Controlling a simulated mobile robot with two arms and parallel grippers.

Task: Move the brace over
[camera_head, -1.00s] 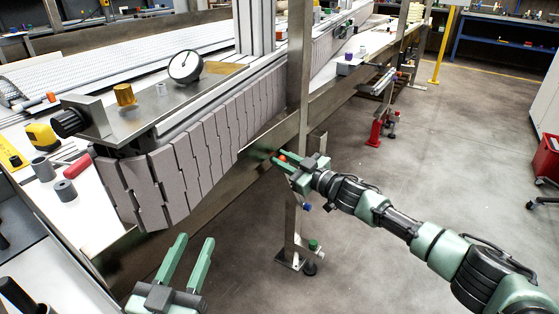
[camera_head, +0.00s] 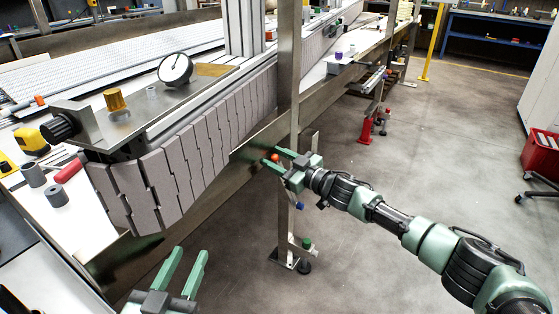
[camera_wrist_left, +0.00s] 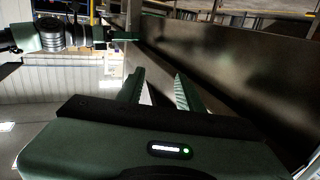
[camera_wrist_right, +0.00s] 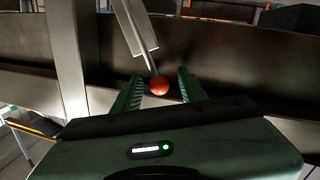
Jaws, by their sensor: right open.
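A thin metal bar (camera_wrist_right: 137,32), which looks like the brace, ends in a red ball knob (camera_wrist_right: 158,86) in the right wrist view. The red knob also shows in the head view (camera_head: 274,157), beside the conveyor's steel rail. My right gripper (camera_head: 271,156) is open, with its fingers on either side of the knob; I cannot tell whether they touch it. The same fingers show apart in the right wrist view (camera_wrist_right: 158,78). My left gripper (camera_head: 190,252) is open and empty at the bottom left, below the conveyor's front end. Its fingers are also apart in the left wrist view (camera_wrist_left: 159,78).
A steel post (camera_head: 288,90) stands close to my right gripper. The grey belt (camera_head: 160,175) and the side rail (camera_head: 265,140) run alongside. A dial gauge (camera_head: 175,69) and a yellow tape measure (camera_head: 31,141) sit on the conveyor bench.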

